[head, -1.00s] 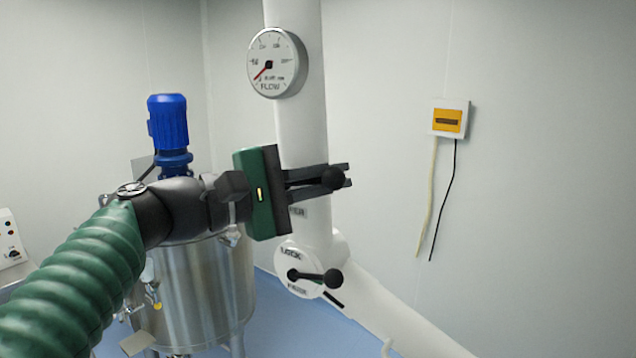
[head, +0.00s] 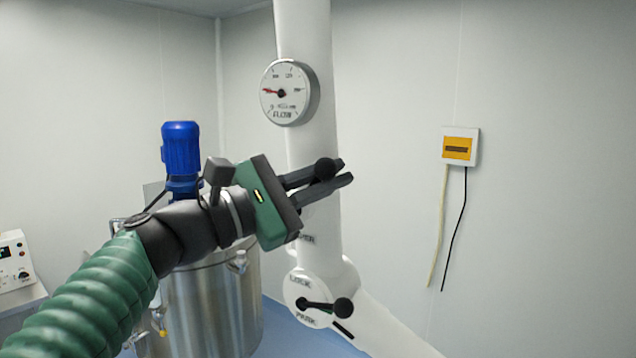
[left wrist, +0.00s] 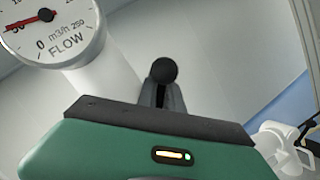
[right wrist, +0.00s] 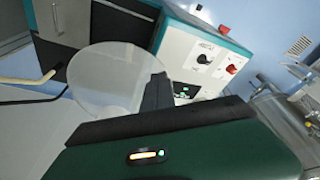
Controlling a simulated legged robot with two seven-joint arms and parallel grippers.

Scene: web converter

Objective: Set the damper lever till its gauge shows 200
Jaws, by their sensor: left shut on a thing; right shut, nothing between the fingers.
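The damper lever's black ball knob (head: 324,168) is between the fingers of my left gripper (head: 345,171), which is shut on it in front of the white duct (head: 304,35). The knob also shows at the fingertips in the left wrist view (left wrist: 164,70). The lever's arm is mostly hidden by the gripper. The round FLOW gauge (head: 287,93) sits on the duct above the gripper. In the left wrist view the gauge (left wrist: 52,28) has its red needle near 50, in m3/h.
A second black-knobbed lever (head: 342,307) sits on a LOCK/PARK dial lower on the duct. A steel tank (head: 213,305) with a blue motor (head: 181,148) stands behind my left arm. A wall box (head: 459,146) with two hanging cables is to the right.

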